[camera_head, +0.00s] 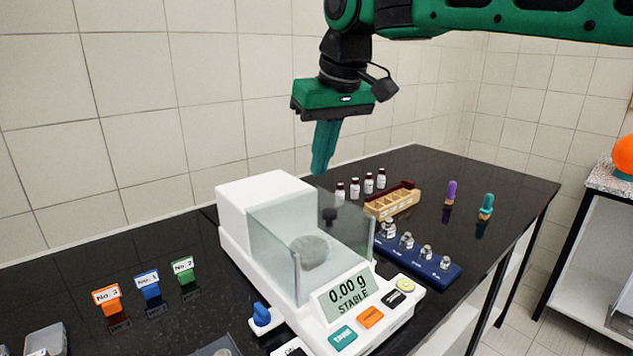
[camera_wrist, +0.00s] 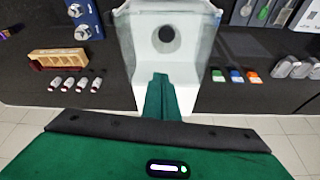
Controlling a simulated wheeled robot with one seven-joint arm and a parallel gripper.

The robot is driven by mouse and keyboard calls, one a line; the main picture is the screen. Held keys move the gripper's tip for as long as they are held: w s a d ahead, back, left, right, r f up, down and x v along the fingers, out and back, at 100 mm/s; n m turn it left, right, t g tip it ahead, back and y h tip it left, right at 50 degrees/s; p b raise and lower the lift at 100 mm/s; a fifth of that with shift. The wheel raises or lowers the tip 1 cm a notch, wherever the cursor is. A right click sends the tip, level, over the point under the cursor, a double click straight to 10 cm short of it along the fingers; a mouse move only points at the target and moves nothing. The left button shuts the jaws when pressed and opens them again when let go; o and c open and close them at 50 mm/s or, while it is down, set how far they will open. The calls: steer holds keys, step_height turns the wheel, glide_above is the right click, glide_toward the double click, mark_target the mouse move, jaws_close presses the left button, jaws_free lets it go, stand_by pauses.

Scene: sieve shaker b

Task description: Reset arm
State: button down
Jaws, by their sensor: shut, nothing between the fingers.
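My gripper (camera_head: 322,172) is green, shut and empty, pointing down in the head view. It hangs in the air above the rear of the white balance (camera_head: 262,190). In the wrist view its closed fingers (camera_wrist: 161,80) show in front of the balance (camera_wrist: 190,72). The balance has a glass-walled chamber with a round pan (camera_head: 310,251) inside. Its display (camera_head: 348,292) reads 0.00 g, STABLE.
A blue holder (camera_head: 440,268) with several metal weights stands right of the balance. Behind are a wooden rack (camera_head: 393,204) and several small bottles (camera_head: 368,184). Coloured number tags (camera_head: 149,284) stand on the left.

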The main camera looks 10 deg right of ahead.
steer(key=s+d+f+m+g+h, duration=0.1)
steer(key=s+d+f+m, duration=0.3)
steer(key=d, duration=0.6)
steer(key=s+d+f+m+g+h, duration=0.1)
steer(key=s+d+f+m, duration=0.1)
steer(key=s+d+f, duration=0.6)
steer(key=s+d+f+m+g, duration=0.2)
steer(key=s+d+f+m, duration=0.2)
steer(key=s+d+f, duration=0.6)
steer(key=s+f, duration=0.2)
steer(key=s, duration=0.2)
steer(key=shift+s+d+y, duration=0.15)
steer(key=shift+d+y, duration=0.1)
steer(key=shift+y, duration=0.15)
steer(key=shift+w+f, duration=0.3)
steer(key=shift+w, duration=0.3)
